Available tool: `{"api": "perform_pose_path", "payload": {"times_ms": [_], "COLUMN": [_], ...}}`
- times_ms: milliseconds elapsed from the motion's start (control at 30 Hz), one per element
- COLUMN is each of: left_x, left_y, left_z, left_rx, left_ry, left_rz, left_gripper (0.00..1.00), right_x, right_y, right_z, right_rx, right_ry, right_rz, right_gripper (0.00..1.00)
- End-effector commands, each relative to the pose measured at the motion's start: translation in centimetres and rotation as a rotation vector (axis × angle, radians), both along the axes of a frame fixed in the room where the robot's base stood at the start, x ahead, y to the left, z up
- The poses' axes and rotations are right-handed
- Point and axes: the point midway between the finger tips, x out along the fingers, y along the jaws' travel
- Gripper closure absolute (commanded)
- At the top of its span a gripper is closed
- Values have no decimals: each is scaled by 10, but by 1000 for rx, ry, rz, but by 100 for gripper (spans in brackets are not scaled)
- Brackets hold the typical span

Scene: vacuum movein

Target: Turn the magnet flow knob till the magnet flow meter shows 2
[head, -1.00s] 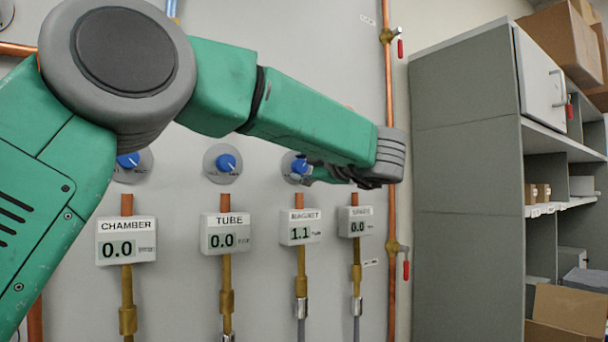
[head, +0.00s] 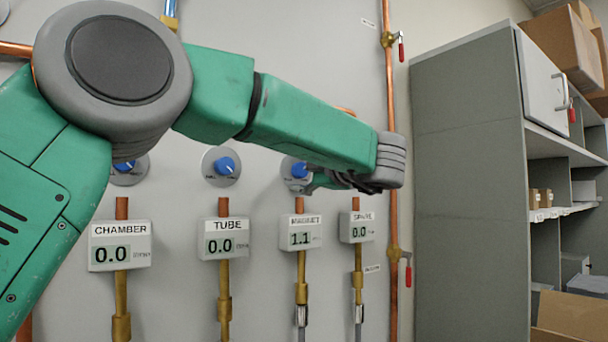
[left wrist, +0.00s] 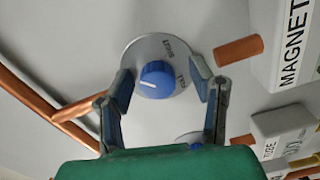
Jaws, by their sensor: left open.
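The blue magnet flow knob (head: 299,170) sits on a round grey plate above the magnet flow meter (head: 300,233), which reads 1.1. In the left wrist view the knob (left wrist: 157,80) has a white pointer line and lies between and beyond the two fingertips. My left gripper (left wrist: 165,80) is open, its fingers on either side of the knob with visible gaps. In the head view my left gripper (head: 325,181) is just right of and below the knob, partly hidden by its own arm. My right gripper is not in view.
The chamber meter (head: 120,246), tube meter (head: 223,239) and spare meter (head: 356,227) all read 0.0. The blue tube knob (head: 224,166) is left of the magnet knob. A copper pipe (head: 391,280) with red-handled valves runs down the right, beside a grey shelf cabinet (head: 465,200).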

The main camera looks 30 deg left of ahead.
Motion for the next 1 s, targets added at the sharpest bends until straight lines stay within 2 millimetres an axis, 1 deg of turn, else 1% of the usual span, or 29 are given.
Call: {"api": "perform_pose_path", "payload": {"times_ms": [33,167,267,400,500,600,700,767,1000], "left_x": [-1,-5,-11,-21,-28,-33,-36,-37,-39], "left_y": [-2,-15,-33,-62,-80,-94,-103,-106,-108], "left_z": [1,0,0,-2,-3,-3,-4,-4,-4], "left_rx": [1,1,3,2,1,1,-1,-2,-2], "left_ry": [0,1,1,1,3,3,5,5,5], "left_rz": [-1,-1,-3,-3,-3,-2,-3,-2,-1], "left_gripper": [50,50,50,50,50,50,50,50,50], "right_x": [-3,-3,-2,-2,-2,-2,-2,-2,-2], "right_y": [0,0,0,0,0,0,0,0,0], "right_z": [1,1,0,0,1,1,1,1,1], "right_rx": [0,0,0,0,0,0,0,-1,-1], "right_ry": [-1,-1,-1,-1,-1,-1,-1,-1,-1], "right_rz": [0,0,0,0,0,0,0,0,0], "right_gripper": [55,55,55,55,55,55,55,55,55]}}
